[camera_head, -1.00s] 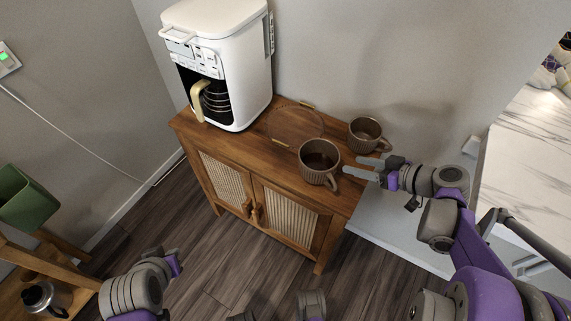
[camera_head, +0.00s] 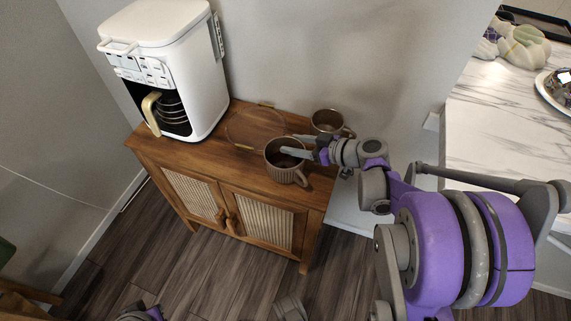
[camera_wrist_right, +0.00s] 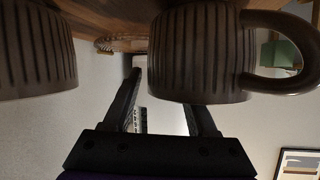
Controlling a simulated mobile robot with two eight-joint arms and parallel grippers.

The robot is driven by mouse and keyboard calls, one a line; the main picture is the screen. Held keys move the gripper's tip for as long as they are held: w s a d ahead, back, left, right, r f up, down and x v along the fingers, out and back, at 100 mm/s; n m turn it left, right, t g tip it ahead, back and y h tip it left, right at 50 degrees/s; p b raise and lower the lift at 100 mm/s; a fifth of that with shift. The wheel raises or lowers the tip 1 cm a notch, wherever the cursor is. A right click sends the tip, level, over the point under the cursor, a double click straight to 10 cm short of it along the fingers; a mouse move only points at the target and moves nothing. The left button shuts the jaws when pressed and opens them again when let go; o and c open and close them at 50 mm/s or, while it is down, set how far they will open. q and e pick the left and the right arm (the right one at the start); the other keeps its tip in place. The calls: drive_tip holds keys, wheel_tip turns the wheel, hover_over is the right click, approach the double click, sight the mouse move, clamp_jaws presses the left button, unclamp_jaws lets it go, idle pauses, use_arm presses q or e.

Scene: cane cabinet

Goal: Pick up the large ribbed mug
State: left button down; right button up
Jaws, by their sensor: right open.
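The large ribbed mug (camera_head: 286,175), brown with dark contents, stands upright near the front right of the cabinet top. Its handle points to the lower right. In the right wrist view, which is upside down, the mug (camera_wrist_right: 200,55) fills the upper middle. My right gripper (camera_head: 294,146) is open at the rim. One finger lies over the mug's opening and its tip is hidden by the mug wall in the wrist view (camera_wrist_right: 165,95). The other finger is outside, on the far side. Contact is unclear. Of my left arm, only a wrist part shows at the bottom edge.
A second ribbed mug (camera_head: 327,122) stands close behind, near the outer finger. A round clear tray (camera_head: 247,128) lies left of the large mug. A white coffee maker (camera_head: 170,65) stands on the wooden cabinet (camera_head: 190,155). A marble counter (camera_head: 500,110) is at right.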

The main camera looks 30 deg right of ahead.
drive_tip(key=shift+w+a+f, duration=0.1)
drive_tip(key=shift+w+a, duration=0.05)
drive_tip(key=shift+w, duration=0.1)
clamp_jaws()
idle(1.3)
